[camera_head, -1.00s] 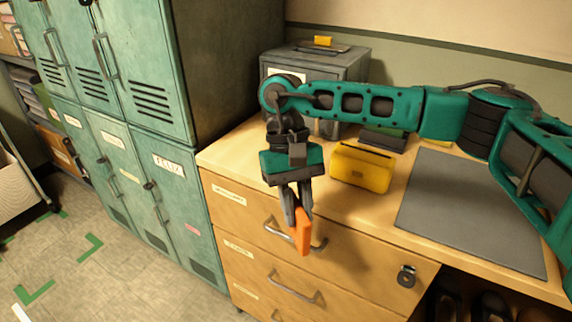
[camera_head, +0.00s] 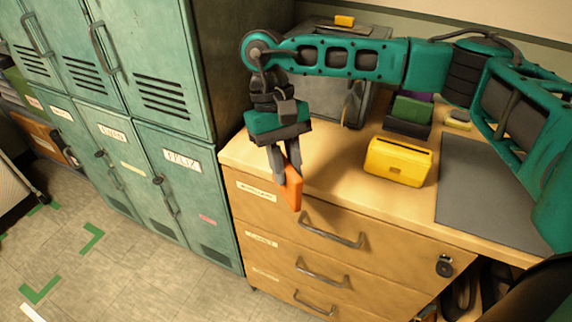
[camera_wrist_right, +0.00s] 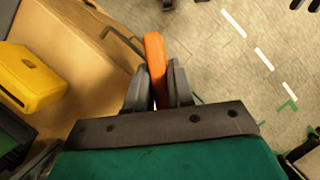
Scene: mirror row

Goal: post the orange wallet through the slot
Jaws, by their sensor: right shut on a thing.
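The orange wallet (camera_head: 291,188) is a flat orange piece held upright between the fingertips of my right gripper (camera_head: 285,168) in the head view. The gripper points down and is shut on it, in front of the desk's front edge and left of the yellow box. The wallet also shows in the right wrist view (camera_wrist_right: 156,58), between the dark fingers (camera_wrist_right: 158,88). A dark slot runs along the top of the yellow box (camera_head: 398,162) on the desk; the box shows at the left of the right wrist view (camera_wrist_right: 28,78). My left gripper is not in view.
The wooden desk (camera_head: 335,180) has drawers with handles below its top. Green lockers (camera_head: 175,165) stand close on the left. A grey box (camera_head: 345,100), a dark tray with a green item (camera_head: 410,108) and a grey mat (camera_head: 485,190) are on the desk.

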